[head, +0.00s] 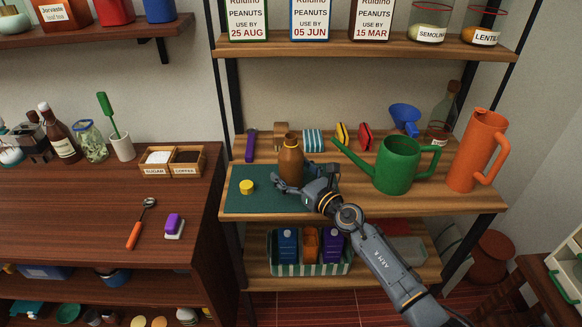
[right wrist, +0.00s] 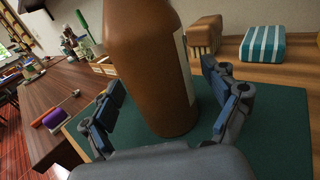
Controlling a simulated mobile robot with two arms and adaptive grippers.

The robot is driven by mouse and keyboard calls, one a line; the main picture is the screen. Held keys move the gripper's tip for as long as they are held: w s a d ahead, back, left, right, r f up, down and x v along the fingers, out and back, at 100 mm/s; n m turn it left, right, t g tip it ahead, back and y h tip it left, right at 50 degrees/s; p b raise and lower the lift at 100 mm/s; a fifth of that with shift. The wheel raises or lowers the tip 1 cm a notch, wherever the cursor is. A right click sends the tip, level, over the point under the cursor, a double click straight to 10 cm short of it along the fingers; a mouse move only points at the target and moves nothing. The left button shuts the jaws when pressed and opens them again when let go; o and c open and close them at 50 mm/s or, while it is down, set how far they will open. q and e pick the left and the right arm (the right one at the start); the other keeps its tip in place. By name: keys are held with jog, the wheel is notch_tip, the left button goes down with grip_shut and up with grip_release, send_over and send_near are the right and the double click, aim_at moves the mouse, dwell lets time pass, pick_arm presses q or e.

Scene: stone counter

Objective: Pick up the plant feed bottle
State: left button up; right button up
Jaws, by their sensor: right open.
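A brown bottle (head: 291,165), which I take for the plant feed bottle, stands upright on a dark green mat (head: 245,203) on the wooden shelf. It fills the middle of the right wrist view (right wrist: 155,70), with a pale label on its right side; no text is readable. My right gripper (head: 293,188) is at the bottle's lower part. In the right wrist view its open fingers (right wrist: 160,80) lie on either side of the bottle, with a gap seen at the right; contact at the left is unclear. My left gripper is not in view.
A yellow cap (head: 247,187) lies on the mat left of the bottle. A green watering can (head: 397,165) and an orange jug (head: 478,150) stand to the right. A wooden brush (head: 281,131) and striped sponge (head: 313,140) lie behind. A shelf with jars hangs above.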

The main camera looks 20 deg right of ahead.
jog(key=shift+c, duration=0.2)
jog(key=c, duration=1.3)
jog(key=shift+r, duration=0.15)
jog(key=shift+r+p, duration=1)
jog(key=shift+r, duration=0.05)
jog(key=shift+s+a+r+p, duration=0.35)
jog(key=shift+s+r+p, duration=1.35)
jog(key=shift+s, duration=0.6)
jog(key=shift+s+a+r+p, duration=0.35)
jog(key=shift+s+r+p, duration=1.35)
jog(key=shift+s, duration=0.6)
jog(key=shift+s+a+r+p, duration=0.35)
jog(key=shift+s+r+p, duration=1.05)
jog(key=shift+s+r, duration=0.7)
